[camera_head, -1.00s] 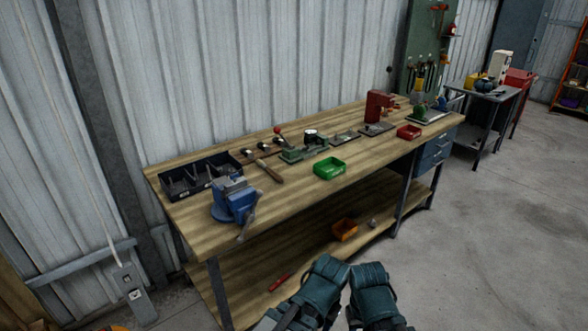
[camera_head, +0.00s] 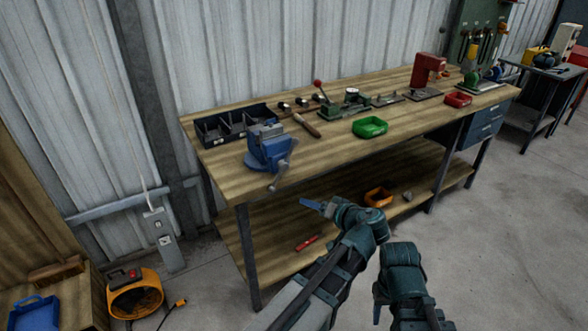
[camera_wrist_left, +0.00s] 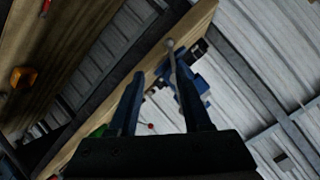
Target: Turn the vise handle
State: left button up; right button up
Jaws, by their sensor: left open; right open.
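The blue vise (camera_head: 265,150) is mounted at the left front corner of the wooden bench. Its grey metal handle (camera_head: 280,172) hangs slanted at the front, its lower end beyond the bench edge. My left gripper (camera_head: 318,206) is open and empty, in front of the bench, below and right of the handle and apart from it. In the left wrist view, the handle (camera_wrist_left: 172,55) and vise (camera_wrist_left: 194,80) show beyond the open fingers, partly covered by the right-hand finger. My right gripper (camera_head: 377,296) is open, low in front of the bench, away from the vise.
The bench (camera_head: 340,155) holds a black divided bin (camera_head: 232,125), a hammer (camera_head: 306,124), a green tray (camera_head: 370,127) and a red press (camera_head: 427,72). Its lower shelf carries an orange tray (camera_head: 378,197). An orange drum-like unit (camera_head: 135,294) stands at lower left. Floor at right is clear.

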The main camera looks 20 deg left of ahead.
aim_at(292, 152)
pick_arm(q)
jog(key=w+r+n+t+y+b, duration=0.1)
jog(key=w+r+t+y+b, duration=0.15)
jog(key=w+r+t, duration=0.2)
jog(key=shift+g+y, duration=0.25)
jog(key=x, duration=0.9)
jog(key=r+x, duration=0.1)
jog(key=x, duration=0.4)
jog(key=shift+w, duration=0.3)
pick_arm(e)
notch_tip(292, 152, down, 4)
jog(key=shift+r, duration=0.2)
pick_arm(q)
grip_shut()
